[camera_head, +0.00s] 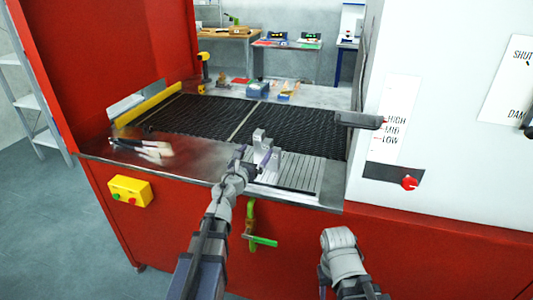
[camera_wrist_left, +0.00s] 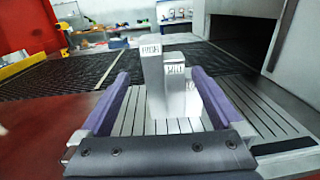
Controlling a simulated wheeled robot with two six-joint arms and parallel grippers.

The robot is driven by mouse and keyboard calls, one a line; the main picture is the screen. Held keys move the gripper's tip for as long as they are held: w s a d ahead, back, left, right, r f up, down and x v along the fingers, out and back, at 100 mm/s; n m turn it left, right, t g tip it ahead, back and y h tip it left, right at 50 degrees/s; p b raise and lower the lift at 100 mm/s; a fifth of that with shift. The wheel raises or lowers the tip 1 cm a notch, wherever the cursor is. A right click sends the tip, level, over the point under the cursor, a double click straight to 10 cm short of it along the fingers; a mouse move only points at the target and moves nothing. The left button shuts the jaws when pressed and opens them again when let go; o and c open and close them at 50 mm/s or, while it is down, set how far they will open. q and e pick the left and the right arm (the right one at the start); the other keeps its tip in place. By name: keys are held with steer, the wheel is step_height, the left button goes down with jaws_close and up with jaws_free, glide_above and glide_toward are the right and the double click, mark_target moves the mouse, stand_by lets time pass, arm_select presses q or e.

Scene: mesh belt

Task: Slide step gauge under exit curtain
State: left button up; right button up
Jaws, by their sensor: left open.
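The step gauge (camera_head: 259,137) is a pale metal block with upright steps of different heights. It stands on a grooved metal plate (camera_head: 302,174) at the front edge of the belt. In the left wrist view the gauge (camera_wrist_left: 153,75) shows small printed labels on its steps. My left gripper (camera_head: 247,163) is open just in front of the gauge, with its purple fingers (camera_wrist_left: 160,102) apart to either side of it. I cannot tell whether they touch it. A dark opening (camera_wrist_left: 249,38) shows in the white housing at right; I cannot make out a curtain there.
The black mesh belt (camera_head: 205,117) runs behind the plate. A brush (camera_head: 142,147) lies on the front ledge at left. The white housing (camera_head: 460,130) with a HIGH, MID, LOW scale and a red knob (camera_head: 409,183) stands at right. A green-handled clamp (camera_head: 258,240) hangs at the front.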

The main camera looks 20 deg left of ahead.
mark_target(261, 145)
arm_select(q)
steer(key=shift+w+d, duration=0.2)
steer(key=shift+w, duration=0.9)
steer(key=shift+w+d, duration=0.15)
steer(key=shift+w, duration=0.9)
steer(key=shift+w+d, duration=0.2)
steer(key=shift+w, duration=0.9)
steer(key=shift+s+r, duration=0.1)
steer(key=shift+c, duration=0.2)
jaws_close()
